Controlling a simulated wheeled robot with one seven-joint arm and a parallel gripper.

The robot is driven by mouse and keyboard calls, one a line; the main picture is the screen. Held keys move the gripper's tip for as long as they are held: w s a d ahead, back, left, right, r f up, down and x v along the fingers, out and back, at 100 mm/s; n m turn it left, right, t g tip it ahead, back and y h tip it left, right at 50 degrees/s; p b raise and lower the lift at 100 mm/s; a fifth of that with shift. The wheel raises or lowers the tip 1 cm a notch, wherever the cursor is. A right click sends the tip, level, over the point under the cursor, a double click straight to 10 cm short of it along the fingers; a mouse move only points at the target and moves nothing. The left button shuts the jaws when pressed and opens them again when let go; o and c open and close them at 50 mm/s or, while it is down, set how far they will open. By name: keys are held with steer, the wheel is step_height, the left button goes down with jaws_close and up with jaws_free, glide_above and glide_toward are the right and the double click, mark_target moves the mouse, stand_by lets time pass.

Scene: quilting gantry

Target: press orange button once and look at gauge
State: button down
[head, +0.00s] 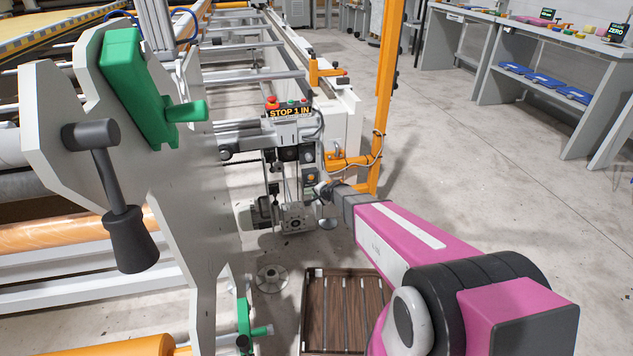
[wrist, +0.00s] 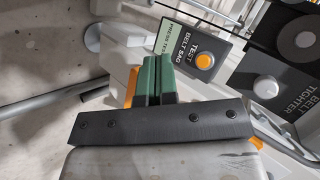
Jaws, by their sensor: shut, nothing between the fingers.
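The orange button (wrist: 205,61) is round and sits on a dark box (wrist: 188,44) lettered "TEST BELT SAG" in the wrist view. In the head view, a small dark box with an orange spot (head: 311,179) shows just beyond my gripper (head: 325,189). In the wrist view my gripper (wrist: 160,72) has green fingers, shut and empty, in front of a black bar. The fingertips appear left of and below the button; contact is not visible. No gauge reading can be made out.
A dark panel (wrist: 268,85) lettered "BELT TIGHTER" with a white round part stands right of the button box. In the head view, a grey side plate (head: 190,190) with a black crank handle (head: 130,235) fills the left. An orange post (head: 384,95) rises beyond; open floor lies right.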

mark_target(311, 178)
steer(key=shift+d, duration=0.1)
steer(key=shift+w, duration=0.1)
steer(key=w+a, duration=0.2)
steer(key=w, duration=0.6)
steer(key=shift+w+a, duration=0.2)
steer(key=shift+a, duration=0.1)
stand_by(2.1)
steer(key=shift+w+a, duration=0.1)
steer(key=shift+w, duration=0.3)
steer(key=shift+w+a, duration=0.1)
steer(key=shift+w, duration=0.35)
stand_by(0.8)
steer(key=shift+s, duration=0.1)
steer(key=shift+s+d, duration=0.25)
steer(key=shift+s, duration=0.5)
steer(key=shift+s, duration=0.1)
